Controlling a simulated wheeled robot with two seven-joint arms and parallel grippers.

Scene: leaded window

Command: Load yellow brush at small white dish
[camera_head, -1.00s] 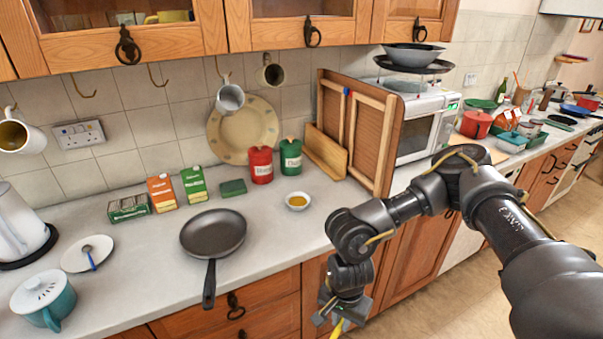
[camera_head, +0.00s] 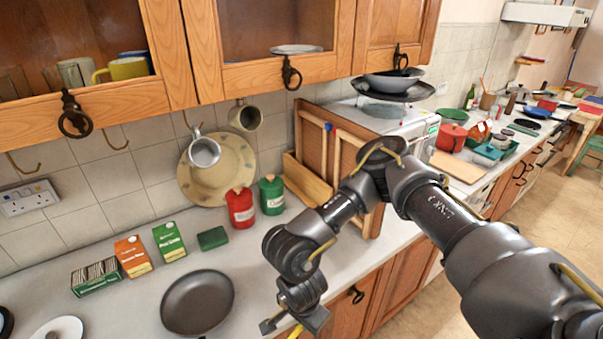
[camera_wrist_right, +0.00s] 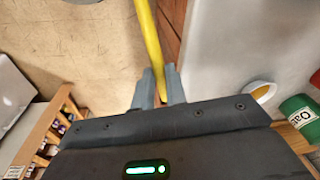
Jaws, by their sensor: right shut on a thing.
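My right gripper (camera_head: 293,320) hangs in front of the counter edge, low in the head view. In the right wrist view its fingers (camera_wrist_right: 159,88) are shut on the yellow brush (camera_wrist_right: 149,38), whose long yellow shaft runs up out of the frame. A short piece of the brush (camera_head: 296,331) shows below the gripper in the head view. The small white dish (camera_wrist_right: 264,91) is on the counter, right of the fingers in the wrist view and partly cut off by the gripper body. In the head view my right arm hides the dish. My left gripper is not in view.
A dark frying pan (camera_head: 197,302) lies on the counter left of my right gripper. Red (camera_head: 241,207) and green (camera_head: 271,195) canisters and a green block (camera_head: 212,238) stand behind. Framed wooden panels (camera_head: 335,165) lean near the microwave. Cupboards hang above.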

